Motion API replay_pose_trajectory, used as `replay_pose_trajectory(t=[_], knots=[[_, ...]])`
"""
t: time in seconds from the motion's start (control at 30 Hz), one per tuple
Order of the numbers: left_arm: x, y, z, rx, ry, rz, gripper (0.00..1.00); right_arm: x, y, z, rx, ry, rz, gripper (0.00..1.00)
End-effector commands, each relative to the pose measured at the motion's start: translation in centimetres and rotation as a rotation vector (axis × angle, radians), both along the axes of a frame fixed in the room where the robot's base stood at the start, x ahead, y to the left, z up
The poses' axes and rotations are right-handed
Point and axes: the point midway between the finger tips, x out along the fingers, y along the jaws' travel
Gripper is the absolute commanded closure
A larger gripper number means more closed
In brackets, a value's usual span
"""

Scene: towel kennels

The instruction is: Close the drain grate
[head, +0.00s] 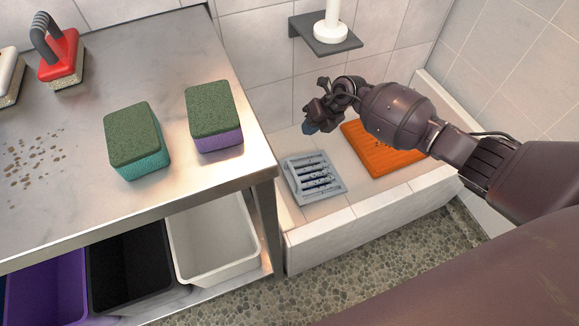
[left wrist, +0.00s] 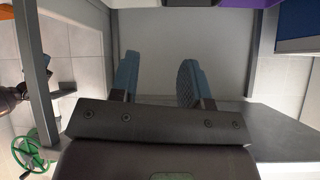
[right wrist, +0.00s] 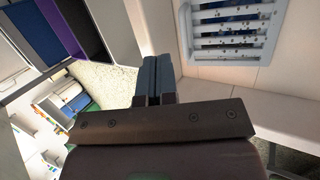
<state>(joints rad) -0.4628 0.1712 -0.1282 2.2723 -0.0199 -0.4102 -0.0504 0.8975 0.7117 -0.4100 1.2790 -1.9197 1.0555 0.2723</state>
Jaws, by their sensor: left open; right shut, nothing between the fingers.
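The drain grate (head: 315,178) is a light grey slotted frame set in the tiled ledge. Dark slots with specks show between its bars, and it also shows in the right wrist view (right wrist: 236,52). I cannot tell for certain how far its slots are covered. My right gripper (head: 309,128) is shut and empty, above the ledge just behind the grate and apart from it. Its blue fingers sit together in the right wrist view (right wrist: 157,78). My left gripper (left wrist: 158,78) is open and empty in the left wrist view, away from the grate, and is not in the head view.
An orange ribbed mat (head: 378,150) lies right of the grate, under my right arm. A grey wall shelf (head: 325,40) holds a white item behind. A steel table (head: 70,110) with sponges stands left, with bins (head: 215,250) beneath. The ledge has a raised tiled curb.

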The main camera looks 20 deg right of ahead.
Motion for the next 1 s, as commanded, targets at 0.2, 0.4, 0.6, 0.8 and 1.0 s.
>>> replay_pose_trajectory(t=[0.2,0.4,0.6,0.8,1.0], knots=[[0.0,0.0,0.0,-0.002,0.002,0.002,0.57,-2.8,-1.3,-1.1,-0.117,0.137,0.11,1.0],[0.0,0.0,-0.2,0.0,0.002,0.0,0.57,-3.5,-1.1,-1.9,-0.124,0.17,0.135,1.0],[0.1,-0.2,-0.6,0.011,0.001,-0.017,0.57,-3.7,0.0,-4.8,-0.121,0.176,0.135,1.0],[0.4,-0.5,-0.8,0.027,-0.01,-0.039,0.57,-3.7,1.4,-8.2,-0.121,0.178,0.133,1.0],[0.8,-0.8,-1.0,0.043,-0.021,-0.062,0.57,-3.7,2.8,-11.3,-0.12,0.176,0.132,1.0]])
